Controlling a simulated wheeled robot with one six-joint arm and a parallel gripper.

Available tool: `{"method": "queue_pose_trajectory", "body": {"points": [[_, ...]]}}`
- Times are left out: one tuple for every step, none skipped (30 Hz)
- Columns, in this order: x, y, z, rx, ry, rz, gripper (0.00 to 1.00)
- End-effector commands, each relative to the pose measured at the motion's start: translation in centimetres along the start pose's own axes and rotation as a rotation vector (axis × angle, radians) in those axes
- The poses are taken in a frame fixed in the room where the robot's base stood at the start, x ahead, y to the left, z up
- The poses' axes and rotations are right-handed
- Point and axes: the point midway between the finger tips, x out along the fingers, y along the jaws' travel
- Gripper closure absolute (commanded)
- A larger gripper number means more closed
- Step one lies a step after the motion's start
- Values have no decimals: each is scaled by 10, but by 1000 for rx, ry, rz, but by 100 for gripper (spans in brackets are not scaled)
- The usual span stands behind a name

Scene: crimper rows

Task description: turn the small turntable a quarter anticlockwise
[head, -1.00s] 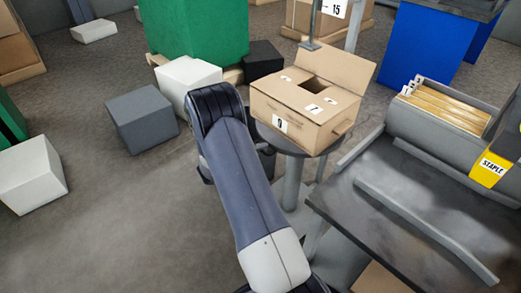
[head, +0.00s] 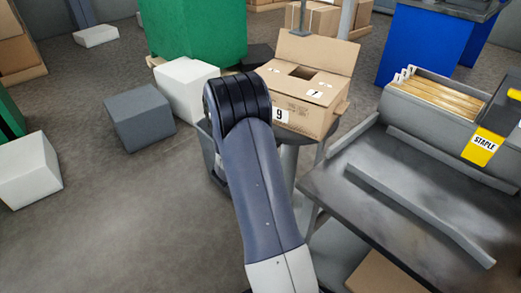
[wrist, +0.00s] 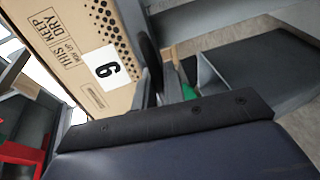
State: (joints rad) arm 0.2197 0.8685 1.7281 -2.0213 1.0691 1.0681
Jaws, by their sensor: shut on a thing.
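The small turntable (head: 289,158) is a grey round stand, mostly hidden behind my arm and the cardboard box. The box (head: 310,117) stands on it with its flap raised at the back and a white number label on its front. In the wrist view the box (wrist: 75,32) fills the upper left, with its printing and number label tilted. My gripper (wrist: 158,62) is at the box's edge with its dark fingers close together, shut on part of the box, though the exact grip is mostly hidden. In the head view my arm hides the gripper.
White and grey blocks (head: 140,118) lie on the floor at left. A green bin (head: 190,25) and blue bin (head: 420,45) stand behind. Floor at front left is clear.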

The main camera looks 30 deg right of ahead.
Motion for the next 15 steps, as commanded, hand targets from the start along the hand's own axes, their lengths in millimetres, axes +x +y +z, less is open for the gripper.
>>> {"method": "queue_pose_trajectory", "body": {"points": [[3,-3,6,2,17,6,100],[3,-2,9,0,29,8,100],[3,-2,12,-4,45,7,100],[4,-1,14,-6,57,8,100],[3,-1,17,-8,67,8,100],[3,-1,19,-10,80,8,100],[3,0,21,-13,88,8,100],[3,0,22,-15,94,8,100],[2,1,24,-18,102,9,100],[2,1,25,-19,107,8,100],[2,1,25,-20,110,8,100],[1,1,26,-22,114,7,100],[1,2,26,-23,116,6,100],[1,2,26,-23,117,6,100],[1,2,26,-24,117,6,100]]}}
